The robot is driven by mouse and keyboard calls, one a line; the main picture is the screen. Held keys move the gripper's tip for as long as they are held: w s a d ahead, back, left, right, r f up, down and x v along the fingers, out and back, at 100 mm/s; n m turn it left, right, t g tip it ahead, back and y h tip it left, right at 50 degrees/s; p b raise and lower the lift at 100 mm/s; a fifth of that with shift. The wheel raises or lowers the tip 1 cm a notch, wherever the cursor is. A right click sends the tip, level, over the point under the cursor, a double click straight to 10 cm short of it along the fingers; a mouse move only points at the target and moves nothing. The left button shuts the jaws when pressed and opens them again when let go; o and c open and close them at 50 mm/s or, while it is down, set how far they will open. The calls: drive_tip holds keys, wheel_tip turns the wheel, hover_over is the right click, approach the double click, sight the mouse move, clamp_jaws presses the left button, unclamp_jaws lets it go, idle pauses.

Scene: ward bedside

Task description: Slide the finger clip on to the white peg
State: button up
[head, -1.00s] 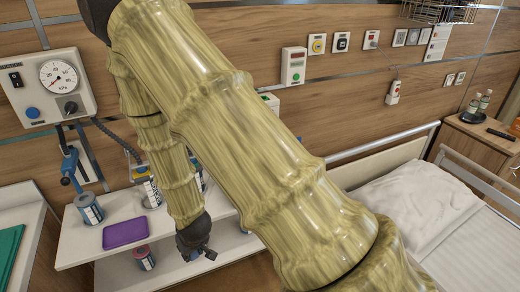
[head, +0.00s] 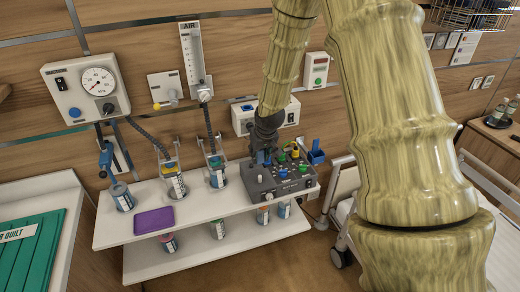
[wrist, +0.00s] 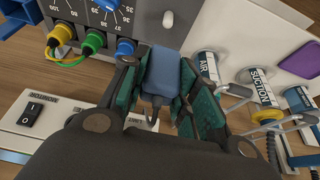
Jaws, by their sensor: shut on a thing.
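The blue finger clip (wrist: 160,78) is between the fingertips of my gripper (wrist: 160,95) in the wrist view, with a short dark cable end toward me. In the head view my gripper (head: 264,138) is at the left side of a dark box (head: 290,188). Blue of the clip (head: 261,157) shows just under it. A pale peg (wrist: 168,19) stands beyond the clip in the wrist view, apart from it. It seems to be the white peg (head: 259,179) at the box's left front in the head view. The clip's far opening is hidden.
The box carries green, yellow and blue plugs (wrist: 93,42) close beside the clip. Labelled canisters (head: 174,186) and a purple tray (head: 154,218) are left on the white shelf (head: 120,240). A blue holder (head: 316,154) is at the box's right.

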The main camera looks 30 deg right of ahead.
drive_tip(key=b, duration=0.5)
hover_over(260, 176)
drive_tip(key=shift+w+f, duration=0.1)
drive_tip(key=shift+f, duration=2.85)
drive_tip(key=shift+f+p, duration=0.25)
drive_tip(key=shift+p, duration=0.3)
drive_tip(key=shift+f+b, duration=0.55)
drive_tip(key=shift+f, duration=1.15)
idle(2.2)
